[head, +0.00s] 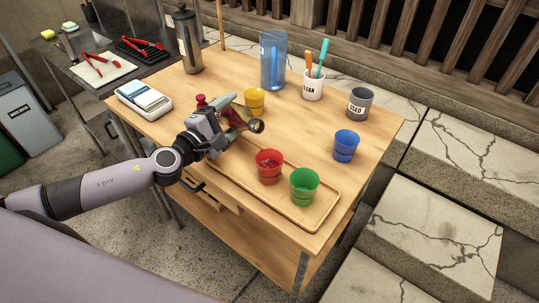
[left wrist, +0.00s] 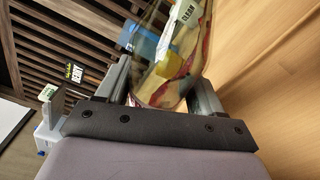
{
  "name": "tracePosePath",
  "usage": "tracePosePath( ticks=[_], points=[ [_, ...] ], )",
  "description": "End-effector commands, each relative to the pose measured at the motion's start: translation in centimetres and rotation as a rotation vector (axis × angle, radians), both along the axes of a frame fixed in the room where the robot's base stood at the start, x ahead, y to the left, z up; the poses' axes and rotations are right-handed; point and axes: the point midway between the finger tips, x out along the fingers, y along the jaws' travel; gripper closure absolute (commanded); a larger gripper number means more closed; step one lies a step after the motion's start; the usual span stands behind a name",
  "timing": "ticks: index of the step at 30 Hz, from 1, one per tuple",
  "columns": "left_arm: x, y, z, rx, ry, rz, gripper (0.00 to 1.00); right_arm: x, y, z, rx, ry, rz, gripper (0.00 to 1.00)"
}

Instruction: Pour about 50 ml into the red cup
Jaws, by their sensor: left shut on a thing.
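My left gripper (head: 222,126) is shut on a clear glass bottle (head: 240,117) with dark red showing in it. The bottle is tilted far over, its round end (head: 257,126) pointing right, above the table. In the left wrist view the see-through bottle (left wrist: 165,60) sits between the two fingers. The red cup (head: 268,166) stands upright on the wooden tray (head: 240,181), below and right of the bottle, apart from it. Some glints show inside the cup; I cannot tell how much it holds. No stream is visible. My right gripper is not in view.
A green cup (head: 304,186) stands beside the red cup on the tray. A yellow cup (head: 255,101) is behind the bottle, a blue cup (head: 346,146) at the right. A blue pitcher (head: 273,60), CLEAN holder (head: 313,86) and grey USED cup (head: 359,103) stand farther back.

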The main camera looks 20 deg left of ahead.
Motion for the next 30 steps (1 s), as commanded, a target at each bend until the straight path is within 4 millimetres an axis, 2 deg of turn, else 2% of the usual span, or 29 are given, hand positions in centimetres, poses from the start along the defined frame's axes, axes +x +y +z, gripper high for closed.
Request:
tracePosePath(
  ticks=[1, 3, 30],
  points=[
    [-0.07, -0.16, 0.27, -0.021, 0.015, -0.002, 0.80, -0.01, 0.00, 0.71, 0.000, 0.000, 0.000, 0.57],
    [-0.11, -0.23, 0.03, -0.039, 0.028, -0.001, 0.80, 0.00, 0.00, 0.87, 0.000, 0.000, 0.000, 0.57],
    [-0.12, -0.25, -0.18, -0.043, 0.030, -0.001, 0.80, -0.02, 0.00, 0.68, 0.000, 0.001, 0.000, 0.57]
  ],
)
